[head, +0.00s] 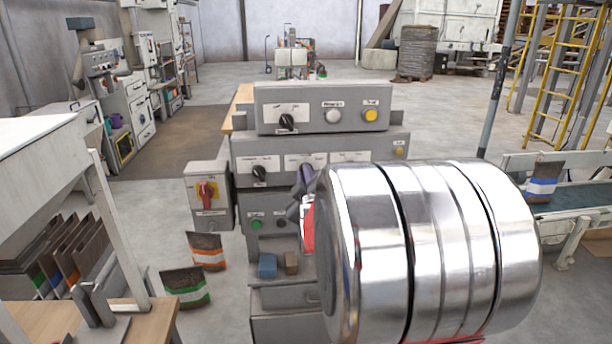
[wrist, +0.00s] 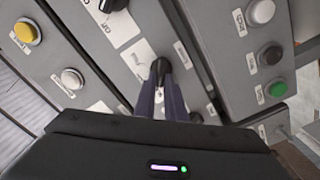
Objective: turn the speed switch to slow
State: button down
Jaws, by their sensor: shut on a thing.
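My gripper (head: 304,184) has its dark purple fingers at the middle label plate of the grey control panel (head: 378,143). In the wrist view my gripper (wrist: 165,84) is shut on a black rotary switch knob (wrist: 159,66) on a white label plate (wrist: 140,60). The lettering there is too small to read, so I cannot tell the switch's name or exact setting. In the head view my fingers hide this knob. Another black rotary knob (head: 259,173) sits to its left on the same panel, and one more (head: 288,121) is on the upper box.
The upper box also has a white button (head: 332,116) and a yellow button (head: 371,115). A red and yellow switch (head: 207,191) is on a box at left. A green button (head: 256,224) sits below. My shiny arm covers the panel's lower right. Bags (head: 206,251) stand on the floor.

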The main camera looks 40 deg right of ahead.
jog(key=shift+a, duration=0.1)
dwell(0.3)
jog(key=c, duration=1.8)
grip_release()
